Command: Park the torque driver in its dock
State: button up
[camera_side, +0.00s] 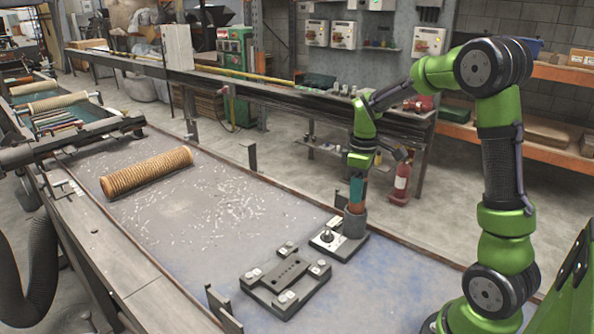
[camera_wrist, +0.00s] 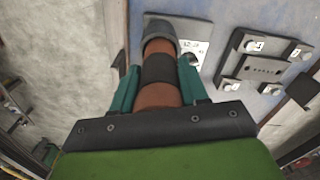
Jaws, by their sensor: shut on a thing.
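The torque driver (camera_wrist: 160,95) is an orange-brown cylinder with a dark band. My gripper (camera_wrist: 160,76) is shut on it, with one teal finger on each side. In the side view my gripper (camera_side: 357,190) is low over the table, and the driver is roughly upright. The dock is a grey round cup (camera_side: 354,224) on a dark base plate; the cup also shows in the wrist view (camera_wrist: 158,27). The driver's lower end meets the cup's mouth and appears to be inside it. How deep it sits is hidden.
A light plate with a dark knob (camera_side: 327,239) lies beside the cup. A dark fixture block (camera_side: 285,280) with pale round pads is nearer the camera. A ribbed tan tube (camera_side: 146,172) lies at the far left. The table between is clear apart from pale scraps.

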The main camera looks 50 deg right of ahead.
jog(key=shift+f, duration=0.3)
jog(key=o, duration=1.2)
jog(key=shift+o, duration=0.2)
jog(key=r+m, duration=0.1)
jog(key=r, duration=0.4)
jog(key=r+m, duration=0.1)
jog(key=r, duration=0.3)
jog(key=r+m, duration=0.1)
jog(key=r, duration=0.4)
jog(key=shift+a+r+t, duration=0.3)
jog(key=shift+r+t, duration=0.05)
jog(key=shift+t, duration=0.05)
jog(key=s+a+f+m+t, duration=0.1)
jog(key=s+a+t, duration=0.1)
jog(key=a, duration=0.4)
jog(key=s+a+f+m+t+y, duration=0.1)
jog(key=s+a+m+t, duration=0.1)
jog(key=s+a, duration=0.3)
jog(key=s+a+f+m+t+y, duration=0.1)
jog(key=s+a, duration=0.3)
jog(key=a, duration=0.4)
jog(key=shift+a+f+t, duration=0.15)
jog(key=shift+a+t, duration=0.2)
jog(key=shift+t, duration=0.35)
